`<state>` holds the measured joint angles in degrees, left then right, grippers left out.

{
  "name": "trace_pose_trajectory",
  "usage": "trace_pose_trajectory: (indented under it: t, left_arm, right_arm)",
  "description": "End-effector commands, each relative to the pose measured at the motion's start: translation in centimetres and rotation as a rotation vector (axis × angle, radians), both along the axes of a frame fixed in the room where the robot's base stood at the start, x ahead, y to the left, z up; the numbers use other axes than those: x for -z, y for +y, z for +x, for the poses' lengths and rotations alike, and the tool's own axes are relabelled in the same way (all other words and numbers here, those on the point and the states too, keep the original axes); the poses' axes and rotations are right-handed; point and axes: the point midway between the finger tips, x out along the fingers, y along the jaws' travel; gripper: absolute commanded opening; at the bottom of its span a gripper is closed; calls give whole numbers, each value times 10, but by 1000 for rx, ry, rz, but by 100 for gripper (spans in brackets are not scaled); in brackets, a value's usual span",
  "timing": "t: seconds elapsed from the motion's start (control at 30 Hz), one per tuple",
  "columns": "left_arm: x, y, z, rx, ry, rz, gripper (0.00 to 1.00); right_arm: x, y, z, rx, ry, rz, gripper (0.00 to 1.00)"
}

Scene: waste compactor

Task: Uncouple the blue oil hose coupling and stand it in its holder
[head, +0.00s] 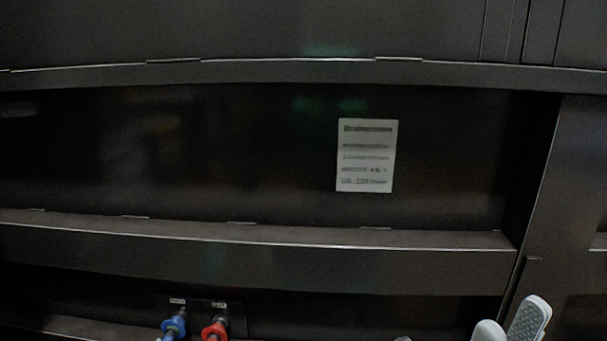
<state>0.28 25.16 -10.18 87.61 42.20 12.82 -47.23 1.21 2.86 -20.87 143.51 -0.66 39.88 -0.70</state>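The blue coupling (174,325) sits at the bottom edge of the head view, at the left port of a small dark plate (236,312) on the compactor wall. Its lower part and hose are cut off by the frame. My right gripper (509,325) shows at the lower right, well to the right of the coupling. Its two grey fingertips stand apart with nothing seen between them. My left gripper is not seen. The holder cannot be made out.
A red coupling (214,330) sits close to the right of the blue one. Horizontal ribs (250,245) cross the dark wall above them, and a vertical post (560,210) stands at the right. A white label (366,155) is on the wall.

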Motion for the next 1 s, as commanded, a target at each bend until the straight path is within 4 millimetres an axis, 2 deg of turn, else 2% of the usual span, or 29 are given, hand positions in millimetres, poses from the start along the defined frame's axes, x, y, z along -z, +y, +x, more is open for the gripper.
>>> trace_pose_trajectory:
  t: [1.0]
  left_arm:
    - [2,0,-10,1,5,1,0]
  right_arm:
    - [-9,0,1,2,0,-3,36]
